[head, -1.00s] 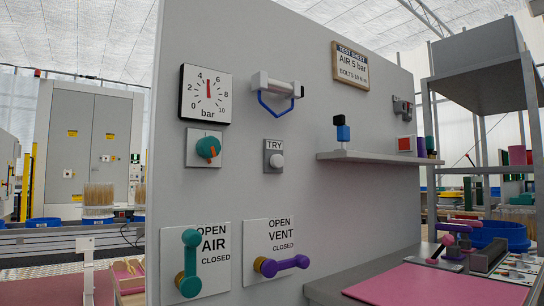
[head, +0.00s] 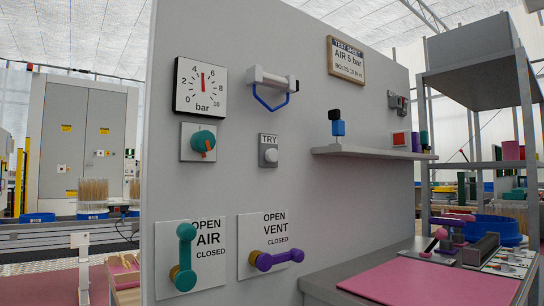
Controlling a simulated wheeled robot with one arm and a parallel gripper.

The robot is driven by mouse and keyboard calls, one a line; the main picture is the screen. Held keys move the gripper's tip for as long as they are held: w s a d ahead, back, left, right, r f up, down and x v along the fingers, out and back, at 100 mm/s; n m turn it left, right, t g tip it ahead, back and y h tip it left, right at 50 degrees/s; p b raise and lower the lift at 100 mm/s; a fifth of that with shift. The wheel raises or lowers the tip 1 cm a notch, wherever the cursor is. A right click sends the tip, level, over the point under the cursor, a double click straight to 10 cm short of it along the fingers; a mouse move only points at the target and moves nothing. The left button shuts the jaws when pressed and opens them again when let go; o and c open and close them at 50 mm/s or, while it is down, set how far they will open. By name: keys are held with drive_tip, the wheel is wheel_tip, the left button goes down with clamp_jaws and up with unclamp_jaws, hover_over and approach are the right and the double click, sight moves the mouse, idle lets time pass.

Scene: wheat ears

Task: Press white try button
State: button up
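The white TRY button (head: 271,156) is a round white knob on a small grey plate, under a TRY label, on the grey panel (head: 350,200). Above it is a white bar with a blue bail (head: 273,86). To its left are the bar gauge (head: 200,87), its red needle pointing up near 5, and a teal knob (head: 203,141). Below are the teal AIR lever (head: 185,257), standing upright, and the purple VENT lever (head: 275,260), lying nearly level. My gripper is not in view.
A shelf (head: 370,152) juts from the panel to the right of the button, with small items on it. A bench with a pink mat (head: 430,283) stands at lower right. The space before the button looks clear.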

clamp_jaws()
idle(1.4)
